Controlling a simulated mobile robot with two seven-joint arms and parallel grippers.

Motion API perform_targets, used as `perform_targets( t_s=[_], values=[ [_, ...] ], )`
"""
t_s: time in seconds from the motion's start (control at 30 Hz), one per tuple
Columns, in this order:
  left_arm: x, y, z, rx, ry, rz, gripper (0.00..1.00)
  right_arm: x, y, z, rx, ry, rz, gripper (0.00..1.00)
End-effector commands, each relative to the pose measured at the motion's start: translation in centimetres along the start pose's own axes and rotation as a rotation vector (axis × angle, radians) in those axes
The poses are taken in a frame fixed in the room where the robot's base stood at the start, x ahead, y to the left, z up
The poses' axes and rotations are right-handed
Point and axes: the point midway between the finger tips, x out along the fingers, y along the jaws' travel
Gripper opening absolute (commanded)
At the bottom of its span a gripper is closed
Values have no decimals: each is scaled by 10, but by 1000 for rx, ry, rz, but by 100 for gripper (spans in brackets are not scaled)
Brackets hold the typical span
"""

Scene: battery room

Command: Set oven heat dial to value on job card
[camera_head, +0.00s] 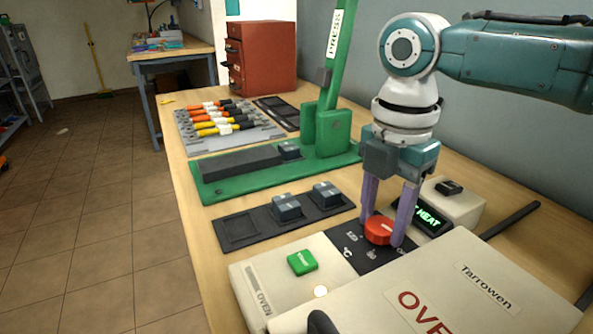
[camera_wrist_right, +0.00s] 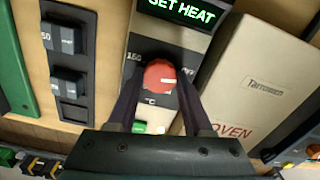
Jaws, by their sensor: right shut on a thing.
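The red oven heat dial (camera_head: 380,230) sits on a dark panel with white scale marks on the oven. My right gripper (camera_head: 389,229) reaches down from above, its two purple fingers shut on opposite sides of the dial. In the right wrist view the dial (camera_wrist_right: 160,76) lies between the fingers, with a white mark on its face and "150" printed to its left. The green-lit display (camera_head: 428,218) shows "HEAT" in its text. I cannot make out a job card. My left gripper is not in view.
The oven's cream lid (camera_head: 450,285) lies close right of the dial. A green button (camera_head: 302,262) is to its left. A dark tray (camera_head: 240,230) with grey blocks and a green press (camera_head: 325,130) stand behind. Cables lie on a grey rack (camera_head: 215,143) farther back.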

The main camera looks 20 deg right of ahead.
Motion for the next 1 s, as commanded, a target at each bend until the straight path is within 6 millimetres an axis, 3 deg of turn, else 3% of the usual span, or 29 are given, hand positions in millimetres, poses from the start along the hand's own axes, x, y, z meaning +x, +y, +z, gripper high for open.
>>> perform_targets(
  t_s=[0.4, 1.0],
  values=[
    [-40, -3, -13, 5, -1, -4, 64, -5, -1, -1, 336, 4, -4, 0],
    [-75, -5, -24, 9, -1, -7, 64, -3, 0, -2, 908, 4, -4, 0]
  ],
)
